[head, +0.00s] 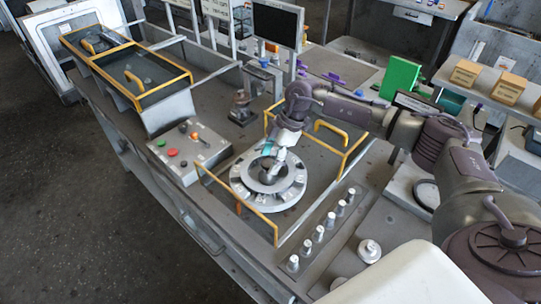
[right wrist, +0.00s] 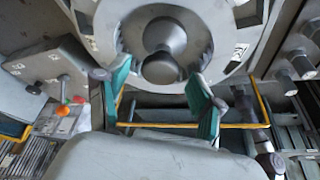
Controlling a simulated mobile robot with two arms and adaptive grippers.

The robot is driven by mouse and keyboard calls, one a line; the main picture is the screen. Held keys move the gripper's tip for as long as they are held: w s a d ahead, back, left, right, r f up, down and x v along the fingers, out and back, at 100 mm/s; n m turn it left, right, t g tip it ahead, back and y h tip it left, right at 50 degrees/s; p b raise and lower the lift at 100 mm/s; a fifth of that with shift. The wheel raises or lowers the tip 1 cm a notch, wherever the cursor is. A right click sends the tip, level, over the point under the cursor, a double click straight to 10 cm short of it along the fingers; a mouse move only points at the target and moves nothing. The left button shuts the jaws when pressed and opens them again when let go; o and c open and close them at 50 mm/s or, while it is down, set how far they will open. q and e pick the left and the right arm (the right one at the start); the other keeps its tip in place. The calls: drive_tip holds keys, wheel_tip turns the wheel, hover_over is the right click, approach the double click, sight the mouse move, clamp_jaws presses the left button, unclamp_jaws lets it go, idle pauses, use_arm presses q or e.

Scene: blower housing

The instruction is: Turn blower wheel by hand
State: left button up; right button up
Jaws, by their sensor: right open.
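The blower wheel (head: 243,184) is a pale grey ring with dark slots around its face, in the middle of the bench in the head view. It also fills the top of the right wrist view (right wrist: 215,75), where its rounded grey hub (right wrist: 165,42) shows. My right gripper (head: 272,158) is over the wheel's centre and hides part of the hub. In the right wrist view its teal-padded fingers (right wrist: 160,92) are open and spread, with nothing between them. The hub lies just beyond the fingertips; I cannot tell if they touch the wheel. My left gripper is not in view.
A yellow-edged guard frame (head: 235,202) surrounds the wheel. A control box (head: 188,150) with coloured buttons stands to the left. A row of grey knobs (head: 318,234) is at the right front. A monitor (head: 278,22) and green box (head: 400,78) stand behind.

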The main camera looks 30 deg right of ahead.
drive_tip(key=shift+f, duration=0.2)
clamp_jaws()
idle(0.3)
drive_tip(key=shift+n, duration=0.3)
